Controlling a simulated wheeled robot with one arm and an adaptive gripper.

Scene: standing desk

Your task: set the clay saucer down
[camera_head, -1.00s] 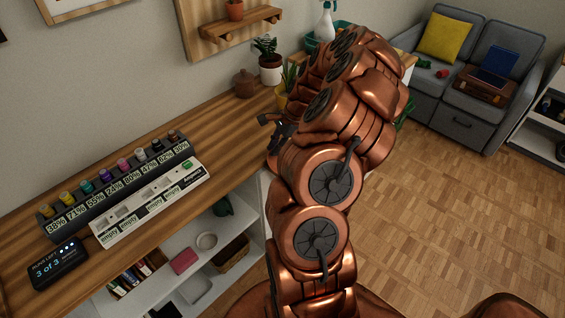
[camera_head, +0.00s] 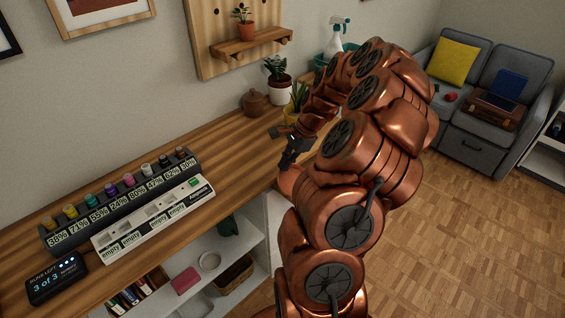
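My gripper (camera_head: 287,148) is dark and sits above the right part of the wooden desk, in front of the lidded brown pot. It is small and partly covered by my copper arm, so I cannot tell how far its fingers are apart. A small flat brownish shape (camera_head: 279,131) shows just behind the fingers, close to the desk top. I cannot tell whether it is the clay saucer, or whether the gripper touches it. No other clay saucer can be clearly made out.
The lidded brown pot (camera_head: 255,103), a white-potted plant (camera_head: 281,92) and a yellow-potted plant (camera_head: 291,113) stand behind the gripper. A rack of small bottles (camera_head: 122,204) and a white panel (camera_head: 155,220) occupy the desk's left. Bare wood (camera_head: 222,150) lies between.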

